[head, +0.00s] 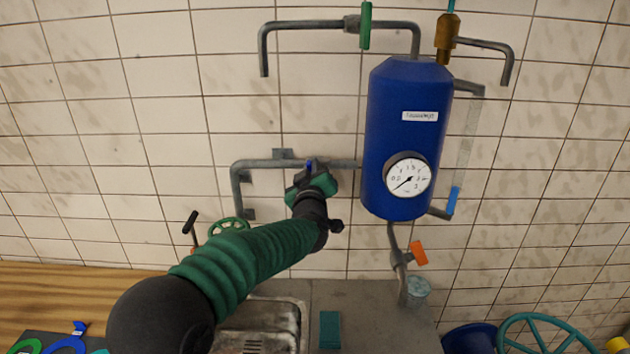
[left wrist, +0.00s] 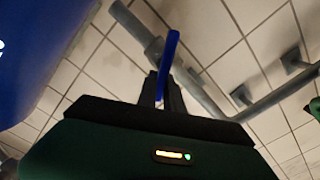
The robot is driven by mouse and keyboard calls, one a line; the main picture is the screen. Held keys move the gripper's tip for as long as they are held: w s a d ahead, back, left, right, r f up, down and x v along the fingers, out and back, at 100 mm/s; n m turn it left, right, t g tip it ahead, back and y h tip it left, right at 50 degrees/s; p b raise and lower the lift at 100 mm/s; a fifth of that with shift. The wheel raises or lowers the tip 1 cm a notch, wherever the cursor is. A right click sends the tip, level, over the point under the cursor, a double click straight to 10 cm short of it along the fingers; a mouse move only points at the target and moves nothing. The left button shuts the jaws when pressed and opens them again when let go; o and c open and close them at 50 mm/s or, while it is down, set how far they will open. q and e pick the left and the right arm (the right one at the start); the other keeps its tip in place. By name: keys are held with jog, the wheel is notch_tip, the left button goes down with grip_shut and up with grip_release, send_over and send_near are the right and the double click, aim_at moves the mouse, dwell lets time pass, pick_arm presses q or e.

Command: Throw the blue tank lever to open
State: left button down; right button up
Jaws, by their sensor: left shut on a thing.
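The blue tank (head: 408,110) hangs on the tiled wall, with a round white gauge (head: 408,178) low on its front. A grey pipe (head: 262,164) runs from its left side. The tank's blue side (left wrist: 35,50) fills the upper left there. My right gripper is not in view.
A green-handled valve (head: 365,25) and a brass valve (head: 446,32) sit above the tank. An orange lever (head: 419,253) is below it, over a glass (head: 417,290). A sink (head: 262,320) and a teal block (head: 330,330) lie below. A teal wheel (head: 548,325) stands lower right.

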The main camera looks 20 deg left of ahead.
pick_arm(q)
jog(key=shift+s+a+f+n+b, duration=0.15)
jog(key=shift+f+n+b, duration=0.3)
jog(key=shift+n+b, duration=1.4)
jog(key=shift+w+a+f+n+b, duration=0.15)
jog(key=shift+f+n+b, duration=0.35)
jog(key=shift+n+b, duration=1.3)
jog(key=shift+s+a+f+n+b, duration=0.2)
jog(key=shift+f+n+b, duration=0.25)
jog(key=shift+n+b, duration=1.4)
jog(key=shift+f+n+p, duration=0.15)
jog(key=shift+n+p, duration=0.15)
jog(key=shift+n, duration=0.1)
jog(key=c, duration=1.5)
grip_release()
jog(key=shift+a, duration=0.15)
jog(key=shift+r, duration=0.2)
